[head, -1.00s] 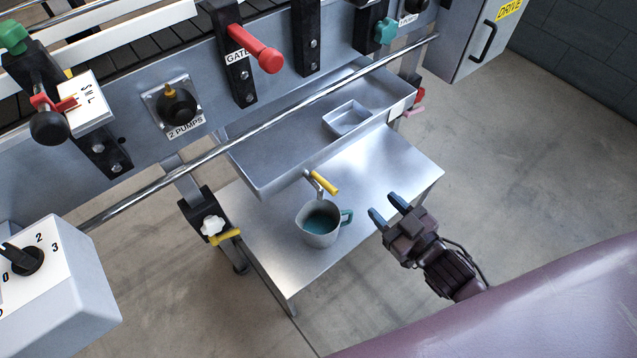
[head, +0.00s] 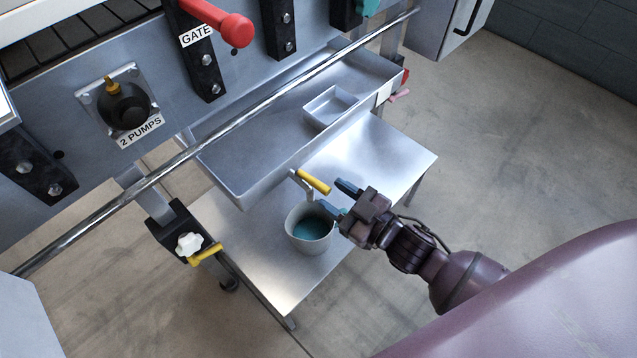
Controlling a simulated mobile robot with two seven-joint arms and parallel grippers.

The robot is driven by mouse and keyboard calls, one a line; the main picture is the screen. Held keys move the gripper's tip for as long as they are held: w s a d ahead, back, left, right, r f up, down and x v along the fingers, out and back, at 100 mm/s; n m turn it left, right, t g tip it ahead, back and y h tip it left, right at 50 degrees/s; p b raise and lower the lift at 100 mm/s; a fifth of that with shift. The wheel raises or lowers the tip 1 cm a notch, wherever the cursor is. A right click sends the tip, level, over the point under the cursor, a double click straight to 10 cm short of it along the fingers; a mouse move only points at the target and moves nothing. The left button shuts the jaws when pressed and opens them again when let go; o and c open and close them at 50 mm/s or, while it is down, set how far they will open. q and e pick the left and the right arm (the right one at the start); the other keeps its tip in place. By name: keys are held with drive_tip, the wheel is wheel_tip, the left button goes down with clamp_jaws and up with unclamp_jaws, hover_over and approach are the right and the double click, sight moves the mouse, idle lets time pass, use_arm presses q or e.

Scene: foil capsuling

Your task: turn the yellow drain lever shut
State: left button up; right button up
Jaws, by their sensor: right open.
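The yellow drain lever (head: 314,182) sticks out from a small metal spout at the front lower edge of the metal tray (head: 238,190). My right gripper (head: 338,198) is open with dark blue fingertips, just right of the lever and above the mug's right side. The fingers look apart from the lever, one to its right and one below. The mug's handle is hidden behind the gripper. My left gripper is not in view.
A shiny rail (head: 215,142) runs diagonally above the tray. A small metal box (head: 331,106) sits in the tray. A clamp with a white knob (head: 189,243) and a second yellow handle (head: 206,254) is on the left. The steel table (head: 270,283) has free room at front and right.

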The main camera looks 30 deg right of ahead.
sight(320, 184)
drive_tip(key=shift+b+x, duration=0.3)
drive_tip(key=shift+x, duration=1.75)
drive_tip(key=shift+c, duration=0.2)
clamp_jaws()
